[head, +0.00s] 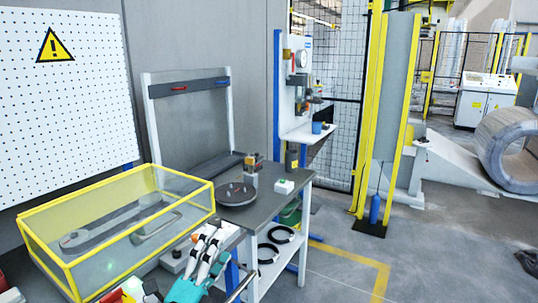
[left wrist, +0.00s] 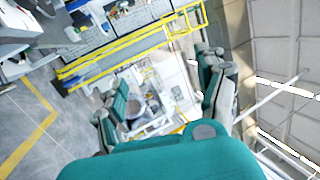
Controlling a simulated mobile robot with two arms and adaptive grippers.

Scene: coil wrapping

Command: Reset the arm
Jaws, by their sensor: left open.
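My left gripper (head: 207,243) shows at the bottom of the head view, with a teal body and pale grey fingers pointing up and away. It is in front of the workbench, just right of the yellow-framed clear case. In the left wrist view the two teal and grey fingers stand wide apart with the left gripper (left wrist: 163,82) open. Nothing is visible held between them. My right gripper is not in view.
The yellow-framed clear case (head: 190,186) stands close by on the left. A grey workbench (head: 274,205) holds a round dark plate (head: 236,194) and a small white box with a green button (head: 284,187). A large coil (head: 505,150) is at far right. Open floor (head: 440,250) lies right.

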